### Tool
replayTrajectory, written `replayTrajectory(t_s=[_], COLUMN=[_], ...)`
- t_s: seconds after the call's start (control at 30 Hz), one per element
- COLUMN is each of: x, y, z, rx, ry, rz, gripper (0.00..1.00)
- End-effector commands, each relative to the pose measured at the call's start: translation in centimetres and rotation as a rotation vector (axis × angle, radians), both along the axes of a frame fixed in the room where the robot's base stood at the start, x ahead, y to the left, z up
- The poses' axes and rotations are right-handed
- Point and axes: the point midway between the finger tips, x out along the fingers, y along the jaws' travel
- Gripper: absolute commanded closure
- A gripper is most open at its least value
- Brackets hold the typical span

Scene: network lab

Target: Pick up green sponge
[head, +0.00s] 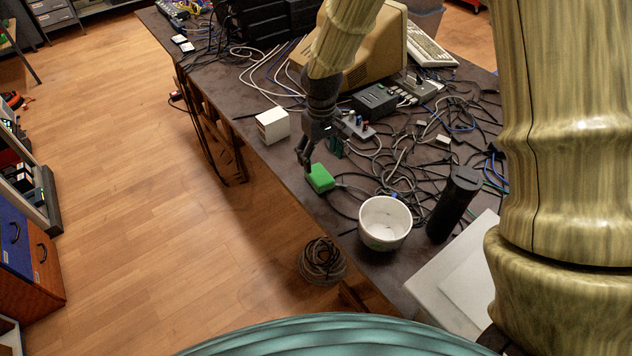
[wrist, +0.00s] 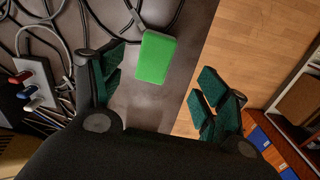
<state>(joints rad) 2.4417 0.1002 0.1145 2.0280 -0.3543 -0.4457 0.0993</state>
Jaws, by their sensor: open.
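The green sponge (head: 320,178) is a small bright green block lying on the dark table near its left edge in the head view. In the wrist view the sponge (wrist: 156,57) lies ahead of my gripper, between the lines of its two fingers and beyond their tips. My gripper (head: 308,160) hangs just behind and above the sponge in the head view. In the wrist view my gripper (wrist: 160,80) is open, its dark green finger pads wide apart with nothing between them. I cannot tell whether a fingertip touches the sponge.
A white bowl (head: 385,222) and a black cylinder (head: 454,203) stand to the sponge's right on the table. A white box (head: 272,125) sits behind it to the left. Tangled cables (head: 400,160) cover the table's middle. The table edge drops to the wooden floor (head: 150,200).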

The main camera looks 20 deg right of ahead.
Motion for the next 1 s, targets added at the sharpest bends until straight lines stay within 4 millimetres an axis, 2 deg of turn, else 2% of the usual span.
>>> replayTrajectory(t_s=[0.3, 0.63, 1.0], x=[0.1, 0.3, 0.7], y=[0.1, 0.1, -0.1], z=[-3.7, -5.2, -8.9], rx=[0.0, 0.0, 0.0], ry=[0.002, 0.002, 0.002], rz=[0.003, 0.003, 0.005], gripper=[0.26, 0.26, 0.26])
